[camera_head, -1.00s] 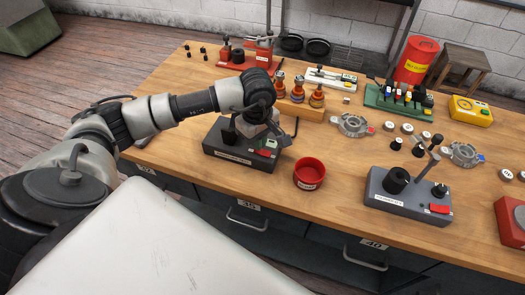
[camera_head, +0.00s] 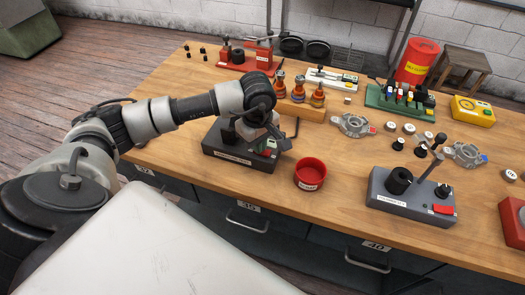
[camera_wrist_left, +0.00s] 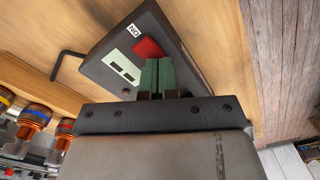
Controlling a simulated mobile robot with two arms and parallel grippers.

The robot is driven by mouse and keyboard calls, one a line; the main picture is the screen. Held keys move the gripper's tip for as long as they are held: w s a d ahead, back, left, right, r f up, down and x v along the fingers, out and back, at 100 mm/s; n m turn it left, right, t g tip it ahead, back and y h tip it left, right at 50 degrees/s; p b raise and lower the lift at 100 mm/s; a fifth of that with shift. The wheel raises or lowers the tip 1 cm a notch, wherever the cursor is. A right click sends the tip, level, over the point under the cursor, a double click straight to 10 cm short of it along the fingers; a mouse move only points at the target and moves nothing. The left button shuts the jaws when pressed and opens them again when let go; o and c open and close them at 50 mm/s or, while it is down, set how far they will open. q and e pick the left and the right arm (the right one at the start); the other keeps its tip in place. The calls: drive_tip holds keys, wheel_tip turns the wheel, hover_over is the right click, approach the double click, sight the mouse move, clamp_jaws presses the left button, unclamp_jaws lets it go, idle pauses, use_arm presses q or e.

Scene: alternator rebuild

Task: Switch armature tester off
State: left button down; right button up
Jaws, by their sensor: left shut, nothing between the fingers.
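The armature tester appears to be the dark box (camera_head: 226,160) at the left of the bench; its front label is too small to read. In the left wrist view, the box's top (camera_wrist_left: 155,27) carries a red switch (camera_wrist_left: 147,48), a pale green panel with two dark slots (camera_wrist_left: 122,66) and a small white plate (camera_wrist_left: 133,30), apparently ON upside down. My left gripper (camera_wrist_left: 160,72) is shut and empty, its green fingertips over the box beside the red switch. I cannot tell whether they touch it. The gripper partly covers the box's top in the head view. My right gripper is out of view.
A red bowl (camera_head: 310,174) stands right of the box. A grey box with black posts and a red switch (camera_head: 410,203) stands farther right. A bent dark rod (camera_wrist_left: 62,62) is close to the box.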

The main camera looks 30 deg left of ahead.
use_arm(q)
drive_tip(key=shift+f, duration=0.25)
drive_tip(key=shift+r, duration=0.1)
drive_tip(key=shift+r, duration=0.55)
drive_tip(key=shift+r+p, duration=1.6)
drive_tip(key=shift+r, duration=1.35)
drive_tip(key=shift+f, duration=0.1)
